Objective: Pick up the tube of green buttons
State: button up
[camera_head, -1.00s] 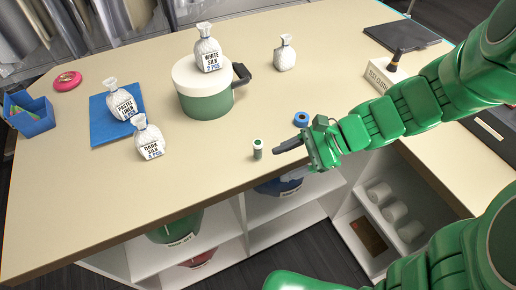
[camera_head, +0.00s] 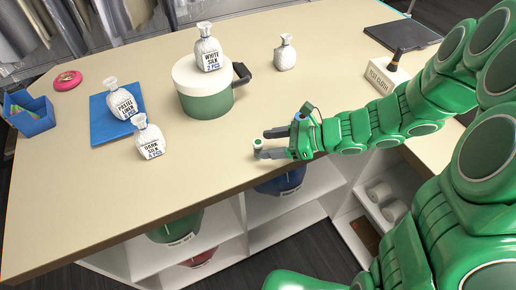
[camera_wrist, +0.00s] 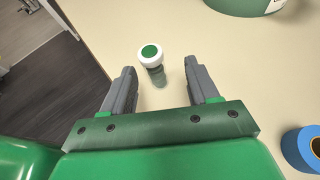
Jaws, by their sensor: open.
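The tube of green buttons (camera_wrist: 153,62) stands upright on the table, with a white cap and a green disc on top. In the head view the tube (camera_head: 257,143) is near the front edge of the table, its lower part hidden by a finger. My gripper (camera_head: 266,144) is open and low over the table, its fingers pointing left toward the tube. In the wrist view my gripper (camera_wrist: 164,76) has its two grey fingers on either side of the tube's lower part, with gaps at both sides. The tube is around the fingertips and not held.
A blue tape roll (camera_wrist: 304,148) lies to the right in the wrist view. A green pot with a white lid (camera_head: 204,100) stands behind, bearing a white bottle (camera_head: 208,50). The table's front edge (camera_head: 200,199) is close. Free table lies left of the tube.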

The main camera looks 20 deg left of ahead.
aim_at(257, 147)
jog(key=shift+s+a+f, duration=0.15)
jog(key=shift+s+a, duration=0.1)
jog(key=shift+a, duration=0.35)
jog(key=shift+s+a+f, duration=0.15)
jog(key=shift+s+a, duration=0.1)
jog(key=shift+a, duration=0.35)
jog(key=shift+s+a+f, duration=0.15)
jog(key=shift+s+a, duration=0.1)
jog(key=shift+a, duration=0.35)
jog(key=shift+x, duration=0.8)
jog(key=shift+w, duration=0.1)
jog(key=c, duration=1)
jog(key=shift+c, duration=0.2)
